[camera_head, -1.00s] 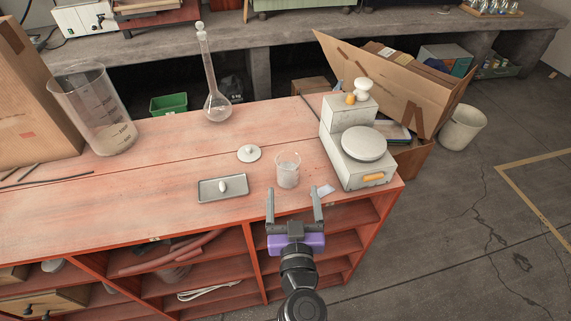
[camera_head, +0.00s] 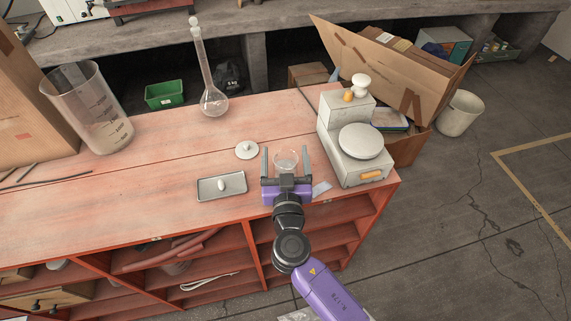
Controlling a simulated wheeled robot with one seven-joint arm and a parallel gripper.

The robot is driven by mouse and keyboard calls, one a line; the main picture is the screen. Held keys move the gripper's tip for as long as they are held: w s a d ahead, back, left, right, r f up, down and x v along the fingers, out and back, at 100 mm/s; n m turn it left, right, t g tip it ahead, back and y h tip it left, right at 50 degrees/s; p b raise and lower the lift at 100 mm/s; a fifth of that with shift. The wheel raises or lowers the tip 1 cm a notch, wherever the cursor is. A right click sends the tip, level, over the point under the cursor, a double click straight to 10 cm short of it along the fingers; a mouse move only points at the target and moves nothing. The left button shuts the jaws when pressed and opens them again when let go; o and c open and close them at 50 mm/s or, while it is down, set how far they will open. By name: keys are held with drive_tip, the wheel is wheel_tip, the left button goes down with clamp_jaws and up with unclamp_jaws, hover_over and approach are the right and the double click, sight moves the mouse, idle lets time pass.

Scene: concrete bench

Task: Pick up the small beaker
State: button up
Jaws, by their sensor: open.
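The small beaker (camera_head: 287,159) is clear glass and stands on the red wooden bench top (camera_head: 120,190), between the lid and the balance. Its lower part is hidden behind my gripper. My gripper (camera_head: 286,153) is open, with one finger at the left of the beaker and the other at its right. I cannot tell whether either finger touches the glass.
A white balance (camera_head: 361,141) stands close on the right. A small round lid (camera_head: 246,150) and a metal tray (camera_head: 208,189) lie to the left. A tall flask (camera_head: 213,102) and a large beaker (camera_head: 100,130) stand farther left. Bare bench lies at the left front.

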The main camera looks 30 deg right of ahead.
drive_tip(key=shift+w+d, duration=0.1)
drive_tip(key=shift+w, duration=0.15)
drive_tip(key=c, duration=1.6)
